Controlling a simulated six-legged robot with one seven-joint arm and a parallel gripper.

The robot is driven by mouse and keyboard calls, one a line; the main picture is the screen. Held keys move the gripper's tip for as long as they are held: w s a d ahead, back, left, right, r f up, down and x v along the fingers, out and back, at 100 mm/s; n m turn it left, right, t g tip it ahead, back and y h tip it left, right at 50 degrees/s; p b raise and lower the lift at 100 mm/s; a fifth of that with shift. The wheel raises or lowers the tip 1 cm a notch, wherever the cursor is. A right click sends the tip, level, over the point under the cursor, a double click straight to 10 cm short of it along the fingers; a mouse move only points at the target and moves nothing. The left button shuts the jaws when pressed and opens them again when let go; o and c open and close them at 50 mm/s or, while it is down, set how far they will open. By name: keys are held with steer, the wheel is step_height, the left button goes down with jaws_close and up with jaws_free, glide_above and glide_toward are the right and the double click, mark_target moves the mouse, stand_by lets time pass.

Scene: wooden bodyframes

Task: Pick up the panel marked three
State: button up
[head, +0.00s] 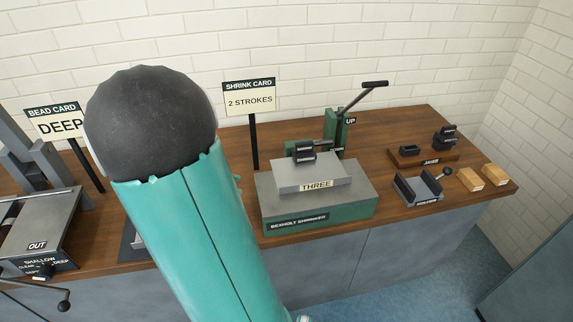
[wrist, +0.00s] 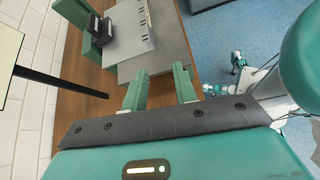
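The panel marked THREE (head: 308,171) is a flat light-grey plate with its label on the front edge. It lies on top of the green and grey shrinker (head: 275,210) in the head view. A dark jaw block (head: 304,153) sits at its back edge. In the wrist view the panel (wrist: 128,32) is ahead of my gripper, toward the upper left. My gripper (wrist: 160,88) is open, with two green fingers apart and nothing between them. The fingertips are near the shrinker's grey top (wrist: 168,55), apart from the panel. The head view does not show my gripper.
A lever (head: 372,85) rises behind the panel. A SHRINK CARD sign (head: 249,97) reading 2 STROKES stands to its left. A grey holder (head: 418,189) and wooden blocks (head: 482,177) are on the right. A BEAD CARD sign (head: 55,121) reads DEEP. My arm hides the counter's middle.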

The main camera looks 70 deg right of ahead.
mark_target(279, 182)
steer(key=s+d+f+g, duration=0.1)
steer(key=s+d, duration=0.2)
steer(key=s+d+f, duration=0.2)
steer(key=s+d, duration=0.1)
steer(key=s+d+f+n+g, duration=0.1)
steer(key=s+d+f, duration=0.1)
steer(key=s+d, duration=0.1)
steer(key=shift+s+g, duration=0.3)
steer(key=shift+x, duration=2.95)
steer(key=shift+w, duration=0.15)
jaws_close()
steer(key=shift+d, duration=0.1)
